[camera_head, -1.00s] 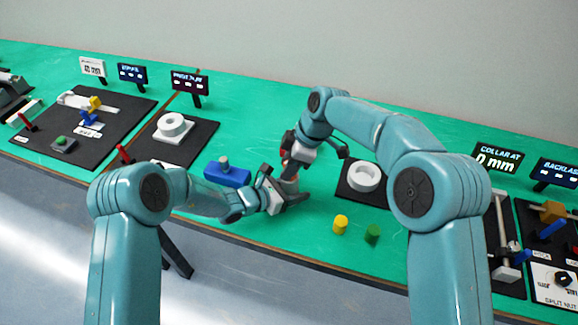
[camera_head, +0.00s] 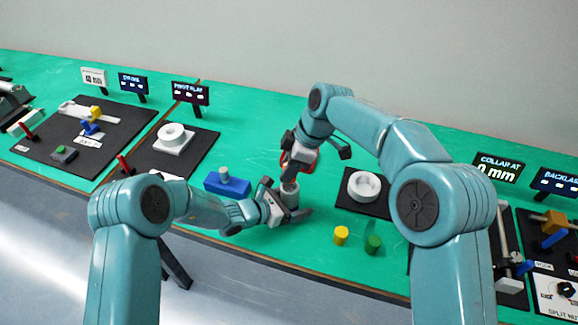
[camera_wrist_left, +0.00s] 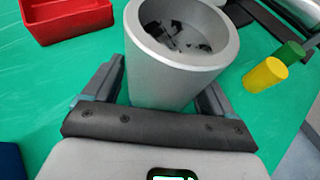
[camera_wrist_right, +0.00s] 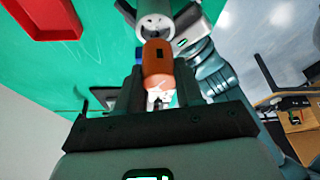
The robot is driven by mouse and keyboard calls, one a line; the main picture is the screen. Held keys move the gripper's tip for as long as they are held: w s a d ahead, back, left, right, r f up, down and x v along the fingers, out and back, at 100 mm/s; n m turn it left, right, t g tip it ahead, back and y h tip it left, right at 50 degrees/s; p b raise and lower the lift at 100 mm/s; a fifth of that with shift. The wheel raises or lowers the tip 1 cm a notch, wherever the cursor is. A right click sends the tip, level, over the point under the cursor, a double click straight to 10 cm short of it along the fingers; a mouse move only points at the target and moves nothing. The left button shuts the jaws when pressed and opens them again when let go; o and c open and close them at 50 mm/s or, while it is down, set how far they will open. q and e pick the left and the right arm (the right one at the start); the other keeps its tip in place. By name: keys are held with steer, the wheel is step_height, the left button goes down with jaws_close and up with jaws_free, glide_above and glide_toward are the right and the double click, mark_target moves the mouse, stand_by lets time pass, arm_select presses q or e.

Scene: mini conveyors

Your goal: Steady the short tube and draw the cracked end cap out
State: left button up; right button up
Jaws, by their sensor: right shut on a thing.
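The short grey tube (camera_wrist_left: 165,80) stands upright between the fingers of my left gripper (camera_wrist_left: 160,100), with thin gaps beside it, so that gripper looks open around it. Dark fragments show inside its open mouth. In the head view the tube (camera_head: 290,196) stands beside my left gripper (camera_head: 287,208). My right gripper (camera_wrist_right: 160,90), above the tube in the head view (camera_head: 291,178), is shut on an orange-brown piece (camera_wrist_right: 158,62) with a pale jagged part, seemingly the cracked end cap. The piece points at the tube's mouth (camera_wrist_right: 154,24); whether they touch is unclear.
A red tray (camera_wrist_left: 65,20) is close behind the tube, partly hidden by my right gripper in the head view. A blue block (camera_head: 228,183) stands to the left. Yellow (camera_head: 341,235) and green (camera_head: 373,244) cylinders and a white ring (camera_head: 365,187) are to the right.

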arm_select(q)
steer(key=shift+w+r, duration=0.1)
steer(key=shift+r, duration=0.05)
steer(key=shift+r, duration=0.1)
steer(key=shift+a+r, duration=0.1)
steer(key=shift+a, duration=0.15)
steer(key=v, duration=1.1)
steer(key=shift+s+a, duration=0.15)
steer(key=shift+s, duration=0.15)
